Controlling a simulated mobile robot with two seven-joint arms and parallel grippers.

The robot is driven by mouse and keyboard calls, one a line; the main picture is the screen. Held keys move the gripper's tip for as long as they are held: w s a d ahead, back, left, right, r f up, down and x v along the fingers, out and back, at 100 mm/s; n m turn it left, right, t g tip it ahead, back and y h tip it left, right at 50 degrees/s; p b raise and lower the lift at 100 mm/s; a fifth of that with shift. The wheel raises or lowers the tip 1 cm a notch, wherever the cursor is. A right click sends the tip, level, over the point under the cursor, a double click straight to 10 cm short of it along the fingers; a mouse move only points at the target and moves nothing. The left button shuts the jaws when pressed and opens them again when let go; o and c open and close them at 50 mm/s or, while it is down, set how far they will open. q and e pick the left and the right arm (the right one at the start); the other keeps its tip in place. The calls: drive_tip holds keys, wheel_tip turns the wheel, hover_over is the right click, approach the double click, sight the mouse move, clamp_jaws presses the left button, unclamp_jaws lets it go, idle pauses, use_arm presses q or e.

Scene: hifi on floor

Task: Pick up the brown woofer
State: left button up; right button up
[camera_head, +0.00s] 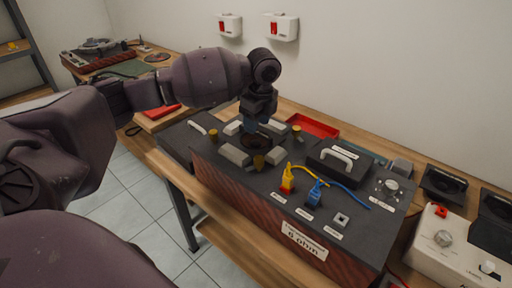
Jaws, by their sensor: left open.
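My left gripper (256,126) hangs pointing down over the left part of a dark hi-fi cabinet (237,178). It is open. Just below its fingers is a dark, brownish round part (257,141), which looks like the brown woofer, among several pale grey blocks. The fingers hide part of it, and I cannot tell whether they touch it. My right gripper is not in view.
Brass-coloured knobs, red and blue plugs (287,180) with cables, and a handled panel (340,160) crowd the cabinet top. A red tray (314,126) lies behind. Black speaker units (442,184) stand at right. A turntable (97,46) is at back left.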

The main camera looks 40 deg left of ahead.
sight(255, 143)
use_arm(q)
drive_tip(key=shift+a+f+b, duration=0.2)
drive_tip(key=shift+f+b, duration=0.2)
drive_tip(key=shift+f, duration=1.9)
drive_tip(key=shift+f, duration=0.25)
